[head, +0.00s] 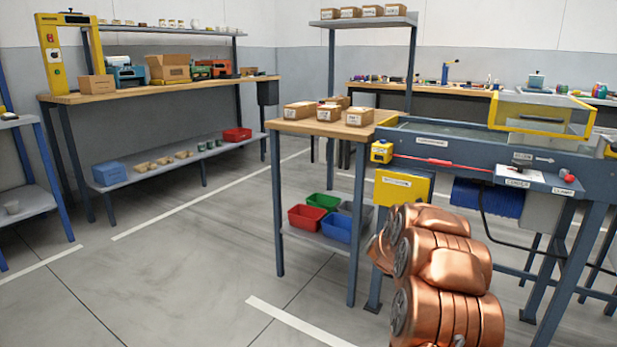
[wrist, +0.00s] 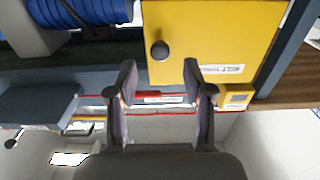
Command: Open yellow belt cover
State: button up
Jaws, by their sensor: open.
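A yellow panel (head: 403,187) with a white label hangs on the front of the conveyor, below its side rail. In the wrist view this yellow panel (wrist: 215,40) fills the top middle, with a round black knob (wrist: 160,50) on it. A yellow-framed clear cover (head: 540,115) sits low over the conveyor bed at the right; it appears closed. My gripper (wrist: 160,85) is open and empty, its fingers apart in front of the conveyor side near the panel's labelled edge. Contact cannot be told. My copper arm hides the gripper in the head view.
A red cord (head: 440,161) runs along the conveyor rail from a small yellow box (head: 382,151). A blue motor (head: 487,198) hangs beside the panel. A wooden table (head: 330,125) with cartons adjoins the conveyor at left. Open floor (head: 190,265) lies left.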

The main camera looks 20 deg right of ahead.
jog(key=w+a+r+n+t+y+p, duration=0.15)
jog(key=a+r+y+p, duration=0.35)
jog(key=a, duration=0.6)
jog(key=a+r+n+y+p, duration=0.35)
jog(key=a+r+p, duration=0.3)
jog(key=a, duration=0.45)
jog(key=s+a+r+n+g+y+p, duration=0.1)
jog(key=s+a+r+y+p, duration=0.1)
jog(key=a, duration=0.6)
jog(key=s+a+r+n+g+y+p, duration=0.1)
jog(key=s+a+r+y+p, duration=0.2)
jog(key=s+a+r+p, duration=0.2)
jog(key=s+a+p, duration=0.1)
jog(key=a+p, duration=0.2)
jog(key=shift+a+n+g, duration=0.2)
jog(key=shift+n+g, duration=0.15)
jog(key=shift+n, duration=0.05)
jog(key=shift+s+y, duration=0.1)
jog(key=shift+y, duration=0.25)
